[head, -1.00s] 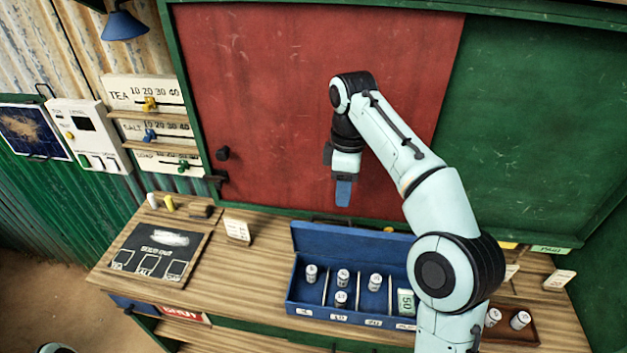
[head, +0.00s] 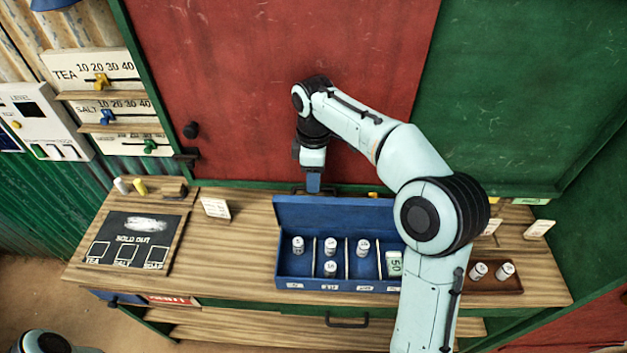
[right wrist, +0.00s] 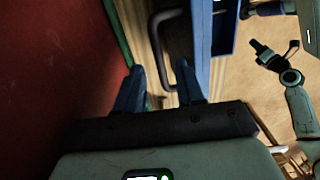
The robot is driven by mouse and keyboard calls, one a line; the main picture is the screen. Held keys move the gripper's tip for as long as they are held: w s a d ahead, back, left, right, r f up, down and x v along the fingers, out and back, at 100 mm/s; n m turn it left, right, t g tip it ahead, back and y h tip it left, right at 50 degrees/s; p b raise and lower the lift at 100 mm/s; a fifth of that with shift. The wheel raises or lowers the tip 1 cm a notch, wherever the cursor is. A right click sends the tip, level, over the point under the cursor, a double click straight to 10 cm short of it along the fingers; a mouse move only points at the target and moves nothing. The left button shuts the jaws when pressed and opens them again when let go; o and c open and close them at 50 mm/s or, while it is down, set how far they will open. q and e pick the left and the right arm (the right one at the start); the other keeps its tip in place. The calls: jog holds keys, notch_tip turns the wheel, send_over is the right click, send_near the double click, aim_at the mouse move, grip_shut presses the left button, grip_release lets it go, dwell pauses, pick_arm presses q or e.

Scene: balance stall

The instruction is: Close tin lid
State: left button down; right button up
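The blue tin (head: 345,285) stands on the wooden counter with its lid (head: 340,213) raised upright along its back edge. Several pale weights, including one (head: 298,245), stand in its compartments. My right gripper (head: 313,184) points down just behind the lid's top edge. In the right wrist view its two blue fingers (right wrist: 160,90) are apart, with a dark handle (right wrist: 158,45) beyond and between them, on or beside the blue lid. Whether they touch it is unclear.
A red panel (head: 290,60) rises close behind my right gripper.

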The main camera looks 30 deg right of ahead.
jog(key=shift+s+f, duration=0.2)
jog(key=shift+f, duration=0.7)
pick_arm(q)
jog(key=shift+s+f, duration=0.3)
jog(key=shift+s, duration=0.1)
pick_arm(e)
jog(key=shift+w, duration=0.1)
